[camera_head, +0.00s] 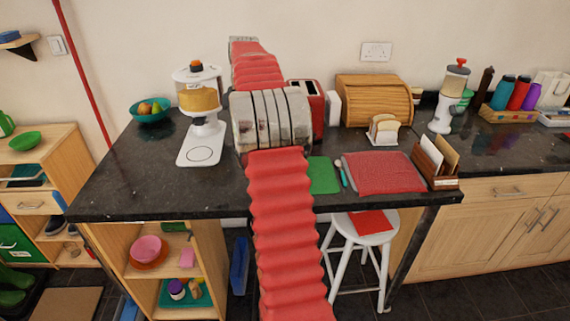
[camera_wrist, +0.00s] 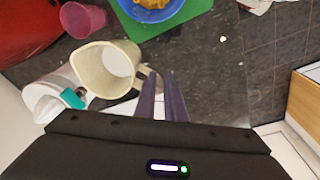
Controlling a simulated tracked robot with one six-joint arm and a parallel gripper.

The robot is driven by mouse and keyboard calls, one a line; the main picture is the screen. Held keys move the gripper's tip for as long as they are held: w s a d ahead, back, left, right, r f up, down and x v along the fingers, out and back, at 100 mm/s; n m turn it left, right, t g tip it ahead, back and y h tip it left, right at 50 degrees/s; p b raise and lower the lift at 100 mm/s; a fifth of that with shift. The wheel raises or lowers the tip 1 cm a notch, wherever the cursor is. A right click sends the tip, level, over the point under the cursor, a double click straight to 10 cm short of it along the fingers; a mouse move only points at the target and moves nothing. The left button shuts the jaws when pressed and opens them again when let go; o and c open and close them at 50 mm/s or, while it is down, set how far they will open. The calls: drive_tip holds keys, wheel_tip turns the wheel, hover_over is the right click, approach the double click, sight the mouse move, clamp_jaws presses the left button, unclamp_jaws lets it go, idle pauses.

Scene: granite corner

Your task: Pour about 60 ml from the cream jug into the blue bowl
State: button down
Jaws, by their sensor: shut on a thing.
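The cream jug (camera_wrist: 92,72) is in the wrist view, left of centre, its wide mouth facing the camera. Its handle (camera_wrist: 153,82) lies at the fingertips of my gripper (camera_wrist: 164,78), which is shut on it. I cannot tell how much liquid the jug holds. The blue bowl (camera_wrist: 178,12) is at the top of the wrist view, cut by the edge, with yellow-orange pieces in it. It sits on a green mat (camera_wrist: 136,30), apart from the jug. In the head view my arm hides the jug, the bowl and my gripper; part of the green mat (camera_head: 323,176) shows.
A pink cup (camera_wrist: 83,19) stands near the jug in the wrist view. A white item with a teal part (camera_wrist: 72,98) is left of it.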

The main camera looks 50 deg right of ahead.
drive_tip(key=shift+w+r+g+b, duration=0.3)
drive_tip(key=shift+w+r+g, duration=0.25)
drive_tip(key=shift+w+g, duration=0.2)
drive_tip(key=shift+a, duration=0.1)
idle(0.5)
